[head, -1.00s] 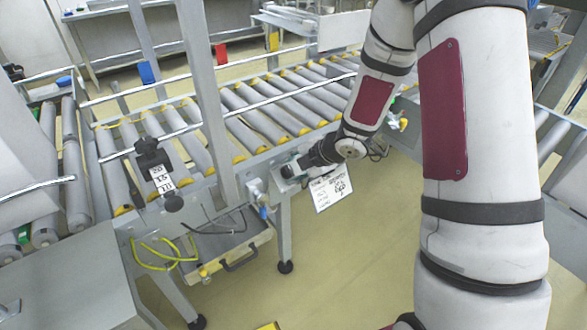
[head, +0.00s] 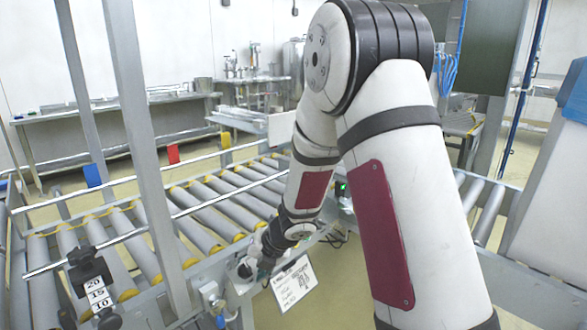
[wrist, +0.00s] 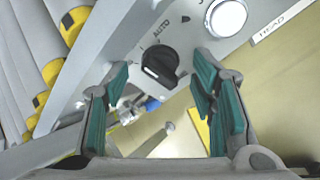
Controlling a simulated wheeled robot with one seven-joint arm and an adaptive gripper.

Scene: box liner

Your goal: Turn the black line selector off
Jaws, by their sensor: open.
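The black line selector (wrist: 161,66) is a round knob with a raised grip on a grey panel (wrist: 118,50) in the wrist view. The word AUTO is printed near it, and other marks around it are partly hidden or too small to read. My gripper (wrist: 162,80) is open, with one teal finger on each side of the knob. I see gaps between the fingers and the knob. In the head view my gripper (head: 258,250) is small, at the panel on the conveyor's near side, and the knob is hard to make out there.
The roller conveyor (head: 205,212) runs behind the panel. A white card with writing (head: 294,283) hangs beside the panel. A metal post (head: 150,160) stands left of my arm.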

